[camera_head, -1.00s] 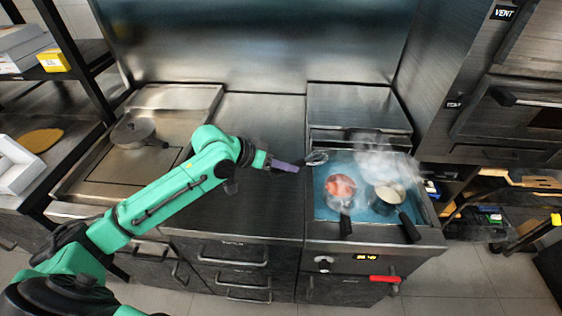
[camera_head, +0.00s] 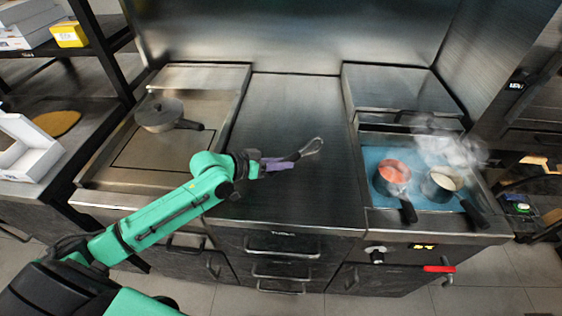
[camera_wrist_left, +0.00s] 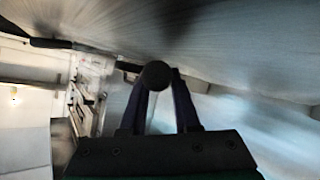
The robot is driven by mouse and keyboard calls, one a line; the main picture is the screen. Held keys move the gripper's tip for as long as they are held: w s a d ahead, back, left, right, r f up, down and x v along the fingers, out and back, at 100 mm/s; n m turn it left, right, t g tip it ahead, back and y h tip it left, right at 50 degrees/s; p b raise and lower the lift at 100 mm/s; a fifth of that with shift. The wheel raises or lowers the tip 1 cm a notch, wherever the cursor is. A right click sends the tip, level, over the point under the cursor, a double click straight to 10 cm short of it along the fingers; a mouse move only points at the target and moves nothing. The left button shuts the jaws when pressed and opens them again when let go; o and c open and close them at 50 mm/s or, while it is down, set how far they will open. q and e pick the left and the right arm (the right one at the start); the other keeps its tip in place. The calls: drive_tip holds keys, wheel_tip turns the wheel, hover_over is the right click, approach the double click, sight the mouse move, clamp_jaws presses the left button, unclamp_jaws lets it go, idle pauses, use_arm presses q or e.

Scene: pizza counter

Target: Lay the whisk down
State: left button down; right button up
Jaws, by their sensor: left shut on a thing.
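The whisk (camera_head: 310,149) has a wire loop head and a dark handle. My left gripper (camera_head: 280,163), with purple fingers, is shut on its handle. The whisk points right and slightly toward the back, over the bare steel counter between the two cooking units. I cannot tell how high above the counter it is. In the left wrist view the round dark end of the handle (camera_wrist_left: 156,75) shows between the fingers; the loop is hidden there. My right gripper is not in view.
A lidded pan (camera_head: 160,115) stands on the left unit. The middle steel counter (camera_head: 290,110) is clear.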

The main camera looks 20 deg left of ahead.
use_arm(q)
drive_tip(key=shift+w+d+f, duration=0.1)
drive_tip(key=shift+d+f, duration=0.1)
drive_tip(key=shift+f, duration=0.05)
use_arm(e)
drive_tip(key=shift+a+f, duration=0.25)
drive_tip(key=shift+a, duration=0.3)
